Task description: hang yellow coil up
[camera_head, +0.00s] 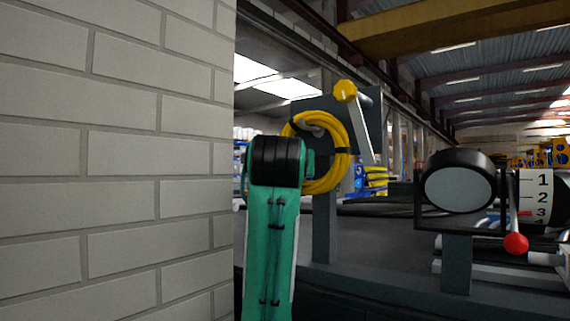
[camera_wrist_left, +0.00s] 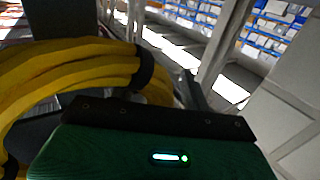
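The yellow coil (camera_head: 341,140), bound with dark bands, is upright in front of a dark plate on a grey post (camera_head: 324,225). My left arm covers its lower left part. The coil fills the left side of the left wrist view (camera_wrist_left: 70,70), very close to the green gripper body. My left gripper (camera_head: 308,160) is at the coil's left side. Its fingertips are hidden, so its grip on the coil cannot be told. Whether the coil rests on a support is also unclear. My right gripper is not in view.
A lever with a yellow knob (camera_head: 345,92) stands beside the plate, close to the coil. A white brick wall (camera_head: 120,160) fills the left. At right are a round black-rimmed device (camera_head: 460,187) and a numbered dial (camera_head: 541,198) with a red-knobbed lever (camera_head: 516,243).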

